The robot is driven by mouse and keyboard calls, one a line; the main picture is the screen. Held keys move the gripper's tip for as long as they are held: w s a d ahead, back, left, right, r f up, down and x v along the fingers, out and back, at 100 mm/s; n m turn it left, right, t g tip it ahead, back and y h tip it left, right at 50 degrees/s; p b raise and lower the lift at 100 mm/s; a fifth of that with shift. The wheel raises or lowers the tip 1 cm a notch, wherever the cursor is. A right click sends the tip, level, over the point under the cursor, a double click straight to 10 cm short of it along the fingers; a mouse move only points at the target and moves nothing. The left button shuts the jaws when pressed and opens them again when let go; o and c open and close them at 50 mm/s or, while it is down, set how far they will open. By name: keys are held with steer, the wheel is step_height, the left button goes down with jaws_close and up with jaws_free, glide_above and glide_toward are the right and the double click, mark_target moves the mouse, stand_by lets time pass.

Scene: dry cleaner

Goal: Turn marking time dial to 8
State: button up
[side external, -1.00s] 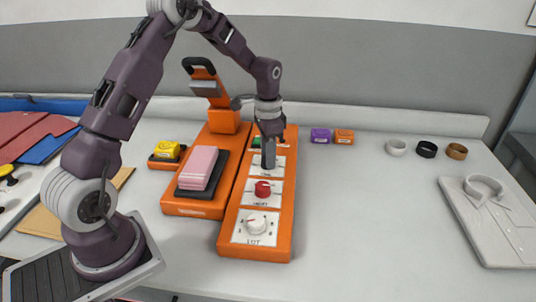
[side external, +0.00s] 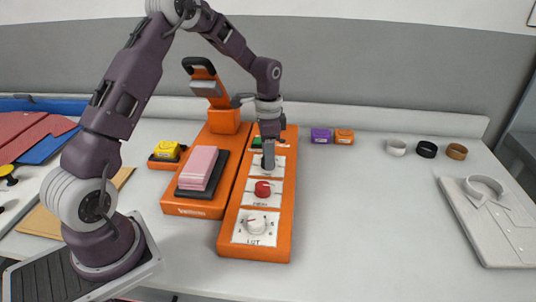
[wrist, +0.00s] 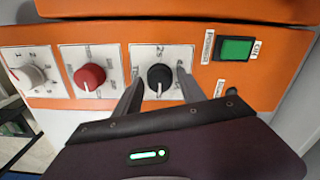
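An orange control panel (side external: 228,243) carries a white dial (side external: 256,226) labelled LOT, a red dial (side external: 263,189) and a black dial (wrist: 160,78), each on a white plate with markings. The black dial's pointer line faces down in the wrist view; its label is too small to read surely. My gripper (side external: 268,166) points down over the black dial and hides it in the side view. In the wrist view, my gripper's fingers (wrist: 159,73) stand on either side of the black dial, with a gap visible at each side. The gripper is open around it.
A green button (wrist: 235,48) sits beside the black dial. The orange marking machine (side external: 196,208) with a pink stack (side external: 200,167) stands left of the panel. Purple (side external: 321,136) and orange (side external: 344,136) blocks lie behind.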

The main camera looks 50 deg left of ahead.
steer(key=shift+o, duration=0.5)
step_height(320, 180, up, 7)
steer(key=shift+f, duration=0.1)
steer(key=shift+d+r, duration=0.15)
steer(key=shift+r, duration=0.25)
steer(key=s+d+r+n+t+y, duration=0.1)
steer(key=s+d+r+n, duration=0.1)
steer(key=s+d+r, duration=0.4)
steer(key=s+d+r+n+t, duration=0.1)
steer(key=s+d+r+t, duration=0.15)
steer(key=s+r, duration=0.55)
steer(key=s+d+n+t+h, duration=0.1)
steer(key=s+d+n+t, duration=0.1)
steer(key=s, duration=1.2)
steer(key=d+f+n, duration=0.1)
steer(key=d, duration=0.1)
steer(key=shift+s+d, duration=0.25)
steer(key=shift+d, duration=0.15)
